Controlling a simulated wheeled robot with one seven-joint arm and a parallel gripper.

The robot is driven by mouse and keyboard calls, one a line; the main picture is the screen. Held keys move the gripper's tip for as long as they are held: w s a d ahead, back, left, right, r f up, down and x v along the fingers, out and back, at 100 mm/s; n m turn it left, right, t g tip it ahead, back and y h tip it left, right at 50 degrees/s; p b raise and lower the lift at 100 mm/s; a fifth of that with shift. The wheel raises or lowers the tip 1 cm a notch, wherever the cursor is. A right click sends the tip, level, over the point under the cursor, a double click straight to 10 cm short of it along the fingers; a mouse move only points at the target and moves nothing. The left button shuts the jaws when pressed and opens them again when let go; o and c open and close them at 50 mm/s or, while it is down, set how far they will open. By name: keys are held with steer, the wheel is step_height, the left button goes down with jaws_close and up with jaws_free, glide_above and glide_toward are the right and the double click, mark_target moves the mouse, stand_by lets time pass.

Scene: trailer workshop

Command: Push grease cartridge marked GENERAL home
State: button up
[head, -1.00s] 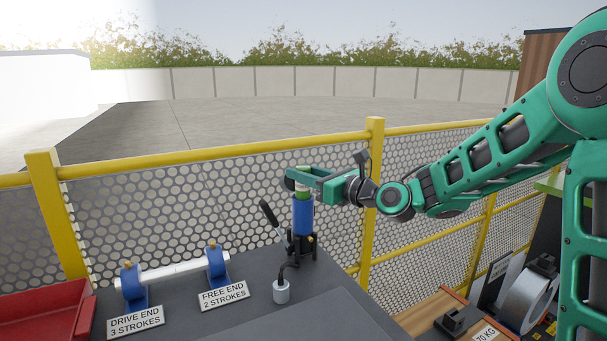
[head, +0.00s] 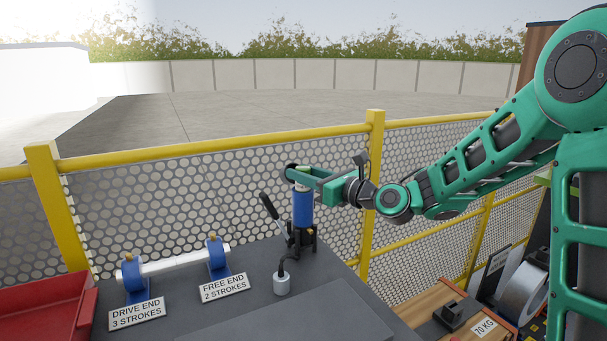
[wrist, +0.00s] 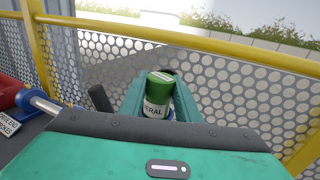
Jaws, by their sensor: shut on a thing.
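The grease cartridge (wrist: 159,82) is green with a white band, on which "ERAL" can be read in the wrist view. It stands upright in the mouth of the blue barrel (head: 303,212) of the grease pump. In the head view only a small pale part of the cartridge (head: 301,186) shows between my fingers and the barrel. My gripper (head: 304,175) is shut on the cartridge, at the top of the barrel; its fingers (wrist: 157,100) lie on both sides of it in the wrist view. The cartridge's lower part is hidden in the barrel.
The pump's black lever (head: 271,211) leans out to the left. A grey fitting (head: 281,282) stands in front. A shaft on blue bearings (head: 165,270) with stroke signs and a red tray (head: 40,308) are at left. A yellow-railed mesh fence (head: 200,148) runs close behind.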

steer(key=shift+f, duration=1.7)
steer(key=o, duration=1.2)
steer(key=v, duration=1)
steer(key=shift+s+d, duration=0.25)
steer(key=shift+s, duration=0.1)
